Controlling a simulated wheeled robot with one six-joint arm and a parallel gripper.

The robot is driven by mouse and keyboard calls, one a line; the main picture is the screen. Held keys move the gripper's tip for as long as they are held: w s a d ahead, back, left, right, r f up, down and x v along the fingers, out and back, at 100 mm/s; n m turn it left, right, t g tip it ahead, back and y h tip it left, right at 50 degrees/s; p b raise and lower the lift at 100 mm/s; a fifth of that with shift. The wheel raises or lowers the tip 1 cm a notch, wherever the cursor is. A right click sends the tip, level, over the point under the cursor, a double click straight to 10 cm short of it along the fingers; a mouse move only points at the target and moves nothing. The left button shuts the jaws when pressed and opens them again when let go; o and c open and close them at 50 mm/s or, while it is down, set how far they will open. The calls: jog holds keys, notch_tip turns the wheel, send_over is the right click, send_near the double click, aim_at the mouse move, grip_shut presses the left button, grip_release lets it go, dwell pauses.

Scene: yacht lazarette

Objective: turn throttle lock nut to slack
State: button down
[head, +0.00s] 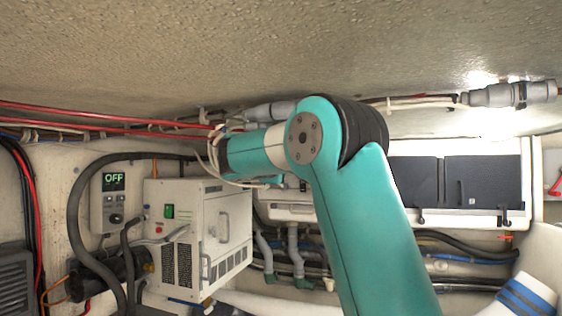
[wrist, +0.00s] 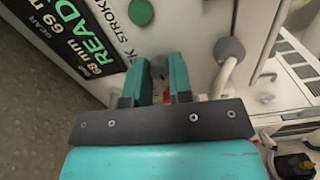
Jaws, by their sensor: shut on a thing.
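My gripper (wrist: 158,74) reaches up against a white panel (wrist: 200,18) in the wrist view. Its two teal and black fingers are shut on a small part between them, taken to be the throttle lock nut. Only a bit of red and pale colour shows in the gap, so the nut's shape and angle are hidden. In the head view my arm crosses the middle, and the gripper and nut cannot be made out.
The panel carries a dark READY display (wrist: 75,38), a green button (wrist: 140,12) and a grey round knob (wrist: 230,50) close to the fingers. In the head view a white box unit (head: 190,240) and an OFF controller (head: 112,200) stand left. Red cables (head: 110,118) run under the low ceiling.

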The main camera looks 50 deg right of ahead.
jog(key=shift+n, duration=0.3)
dwell(0.4)
jog(key=c, duration=1)
grip_release()
jog(key=shift+b+v, duration=3.75)
jog(key=shift+v, duration=5)
